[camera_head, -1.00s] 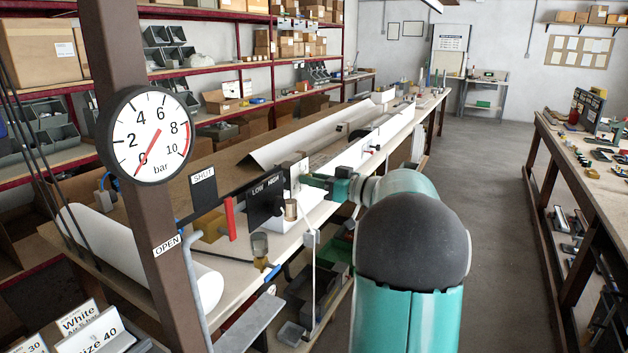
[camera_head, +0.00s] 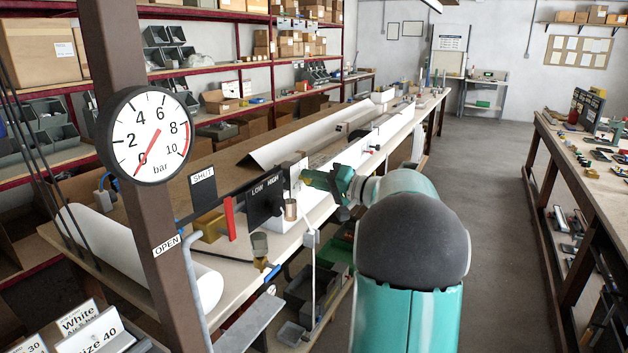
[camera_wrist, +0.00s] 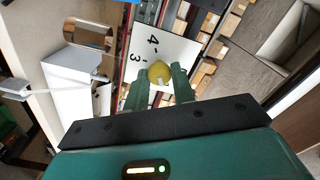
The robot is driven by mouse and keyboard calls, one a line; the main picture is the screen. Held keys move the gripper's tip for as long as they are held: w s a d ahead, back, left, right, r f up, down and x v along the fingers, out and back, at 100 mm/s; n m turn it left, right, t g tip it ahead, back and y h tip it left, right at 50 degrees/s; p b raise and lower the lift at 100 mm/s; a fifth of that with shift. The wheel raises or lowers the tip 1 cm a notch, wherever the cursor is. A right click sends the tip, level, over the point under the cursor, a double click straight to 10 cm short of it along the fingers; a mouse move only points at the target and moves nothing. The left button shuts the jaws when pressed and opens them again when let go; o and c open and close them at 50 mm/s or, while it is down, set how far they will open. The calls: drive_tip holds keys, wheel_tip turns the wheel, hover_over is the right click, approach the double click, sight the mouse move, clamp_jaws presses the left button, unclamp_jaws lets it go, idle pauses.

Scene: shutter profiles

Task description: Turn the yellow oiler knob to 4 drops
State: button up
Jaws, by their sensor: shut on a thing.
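The yellow oiler knob (camera_wrist: 160,72) shows in the wrist view in front of a white dial plate (camera_wrist: 150,48). The plate's visible marks are 3 and 4. A pale pointer on the knob points down and away from these numbers in the picture. My gripper (camera_wrist: 162,82) is shut on the knob, one green finger on each side. In the head view my gripper (camera_head: 308,178) is at the oiler beside the LOW HIGH panel, and a little yellow shows at its tips. The rest of the dial is hidden.
A black LOW HIGH panel (camera_head: 265,200), a red lever (camera_head: 229,218) and a metal cylinder (camera_head: 291,209) stand close left of my gripper. A pressure gauge (camera_head: 149,135) on a brown post reads near 0. The aisle floor (camera_head: 490,190) at right is clear.

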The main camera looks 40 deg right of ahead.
drive_tip(key=m, duration=2.2)
drive_tip(key=shift+s+f+m, duration=0.1)
drive_tip(key=shift+f+m, duration=0.1)
drive_tip(key=shift+m, duration=0.2)
drive_tip(key=m, duration=0.4)
drive_tip(key=shift+a+m, duration=0.1)
drive_tip(key=shift+m, duration=0.2)
drive_tip(key=m, duration=0.8)
drive_tip(key=shift+a+m, duration=0.1)
drive_tip(key=shift+m, duration=0.2)
drive_tip(key=o, duration=1)
